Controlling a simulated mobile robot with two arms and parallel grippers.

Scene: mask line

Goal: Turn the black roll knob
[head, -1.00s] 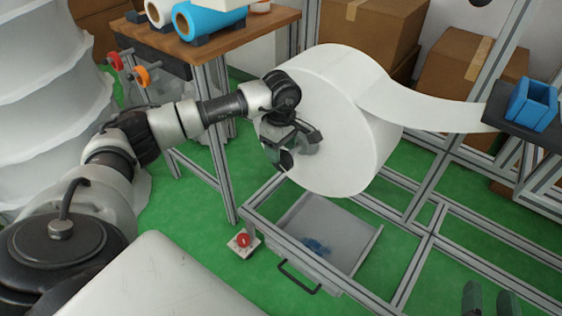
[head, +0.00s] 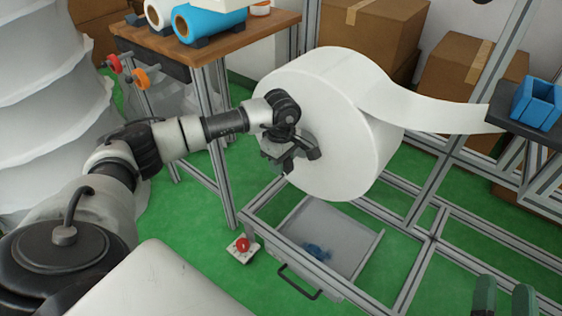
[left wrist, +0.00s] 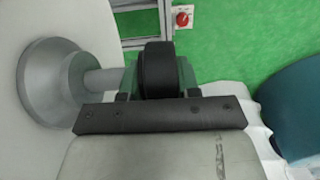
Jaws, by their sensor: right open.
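The black roll knob (left wrist: 158,70) sits at the end of a grey shaft with a round flange (left wrist: 48,82) on the roll's side. In the left wrist view my left gripper (left wrist: 158,78) has a green finger close on each side of the knob and looks shut on it. In the head view my left gripper (head: 290,155) is at the near face of the large white roll (head: 345,140), and my own wrist hides the knob. My right gripper (head: 503,298) is open, low at the right edge, far from the roll.
A white sheet (head: 440,112) runs from the roll to a dark shelf with a blue holder (head: 537,102). A metal frame with a grey drawer (head: 325,240) stands below. A red switch (head: 242,244) is beside it. A wooden table (head: 215,50) stands behind my left arm.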

